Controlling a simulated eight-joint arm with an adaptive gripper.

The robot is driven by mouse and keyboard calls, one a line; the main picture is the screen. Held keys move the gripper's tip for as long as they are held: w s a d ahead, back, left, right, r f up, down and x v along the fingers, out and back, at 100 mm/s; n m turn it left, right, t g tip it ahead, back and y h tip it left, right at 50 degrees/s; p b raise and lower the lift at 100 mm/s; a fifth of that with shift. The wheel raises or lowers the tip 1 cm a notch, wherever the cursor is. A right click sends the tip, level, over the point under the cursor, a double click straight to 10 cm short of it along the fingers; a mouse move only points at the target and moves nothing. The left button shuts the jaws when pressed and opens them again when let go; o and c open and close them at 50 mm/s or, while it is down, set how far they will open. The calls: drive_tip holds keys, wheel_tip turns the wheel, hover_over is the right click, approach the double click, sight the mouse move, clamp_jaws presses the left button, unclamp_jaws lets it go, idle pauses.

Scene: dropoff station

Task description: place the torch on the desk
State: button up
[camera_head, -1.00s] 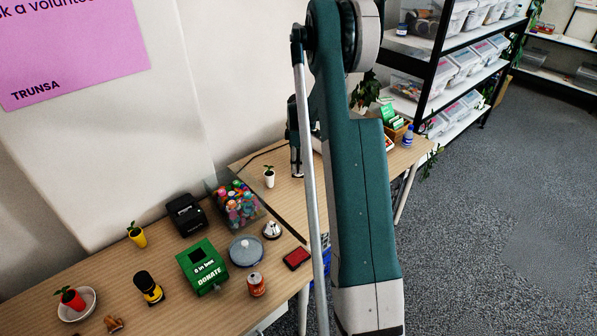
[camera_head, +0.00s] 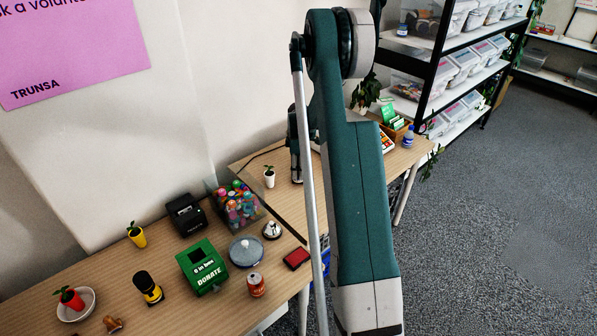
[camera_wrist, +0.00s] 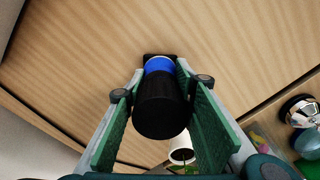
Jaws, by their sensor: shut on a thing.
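My gripper (camera_wrist: 160,100) shows in the wrist view, its green-padded fingers shut on the torch (camera_wrist: 162,112). The torch is black with a blue band near its far end, and its wide black end faces the camera. The wooden desk (camera_wrist: 215,35) lies behind the torch in that view; I cannot tell whether the torch touches it. In the head view the desk (camera_head: 222,300) runs along the wall, and my own arm hides the torch and most of the gripper.
A white pot with a plant (camera_head: 269,177) stands near the gripper; the pot (camera_wrist: 181,150) also shows in the wrist view. A green donation box (camera_head: 203,267), a tub of colourful items (camera_head: 236,204), a silver bell (camera_head: 272,230) and a can (camera_head: 256,285) stand on the nearer desk part.

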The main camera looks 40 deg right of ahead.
drive_tip(key=shift+f, duration=0.15)
drive_tip(key=o, duration=1)
wheel_tip(320, 180, up, 12)
drive_tip(key=shift+r+p, duration=0.2)
drive_tip(key=shift+p, duration=0.6)
